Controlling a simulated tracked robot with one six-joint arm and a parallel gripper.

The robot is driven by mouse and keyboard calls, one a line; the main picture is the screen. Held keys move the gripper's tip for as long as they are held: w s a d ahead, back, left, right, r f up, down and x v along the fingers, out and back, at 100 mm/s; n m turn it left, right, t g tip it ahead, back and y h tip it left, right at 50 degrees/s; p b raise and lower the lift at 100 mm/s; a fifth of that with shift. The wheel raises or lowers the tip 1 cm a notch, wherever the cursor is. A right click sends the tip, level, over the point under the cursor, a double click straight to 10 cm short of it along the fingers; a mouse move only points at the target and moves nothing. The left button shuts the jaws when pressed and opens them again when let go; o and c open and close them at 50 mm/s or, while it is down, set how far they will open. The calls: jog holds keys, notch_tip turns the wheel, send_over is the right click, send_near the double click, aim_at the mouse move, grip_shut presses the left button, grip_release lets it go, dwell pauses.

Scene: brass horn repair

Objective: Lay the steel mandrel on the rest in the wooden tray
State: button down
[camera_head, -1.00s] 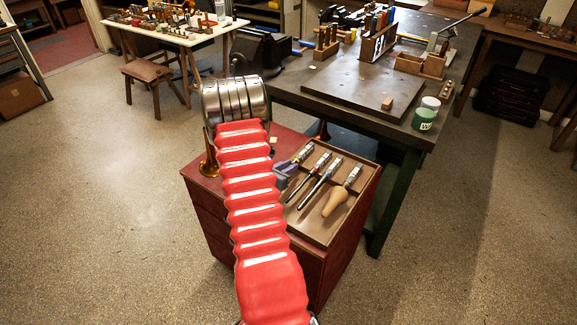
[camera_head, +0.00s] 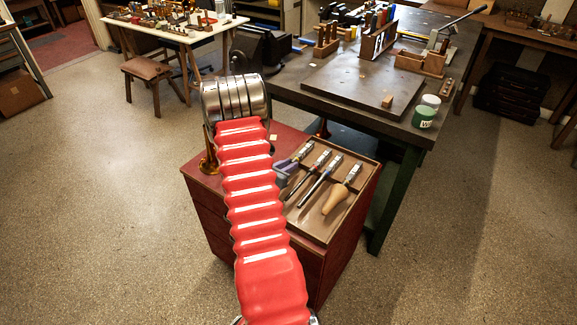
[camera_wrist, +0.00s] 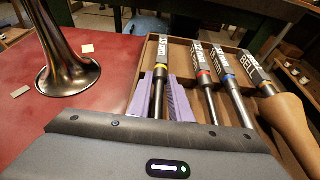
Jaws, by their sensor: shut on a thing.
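My gripper (camera_wrist: 160,88) is shut on a dark steel mandrel (camera_wrist: 161,68) with a yellow ring and a labelled block end. The purple jaws stand on both sides of its shaft. The mandrel lies along the left side of the wooden tray (camera_head: 320,238), in line with the other tools there. Its labelled end (camera_head: 304,151) is by the tray's far end. I cannot tell whether it touches the rest or hangs just above it. In the head view my red arm hides much of the gripper (camera_head: 284,168) and the tray's left side.
Beside it in the tray lie a red-ringed mandrel (camera_wrist: 204,78), a blue-ringed mandrel (camera_wrist: 230,80) and a tan bell mandrel (camera_wrist: 290,115). A brass flared bell (camera_wrist: 70,72) stands on the red cabinet top (camera_wrist: 112,78) at left. The dark workbench (camera_head: 400,128) is behind.

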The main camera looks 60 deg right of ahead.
jog(key=shift+r, duration=0.1)
jog(key=c, duration=1.5)
grip_release()
jog(key=shift+c, duration=0.2)
jog(key=shift+a, duration=0.1)
jog(key=v, duration=1.3)
jog(key=shift+a, duration=0.25)
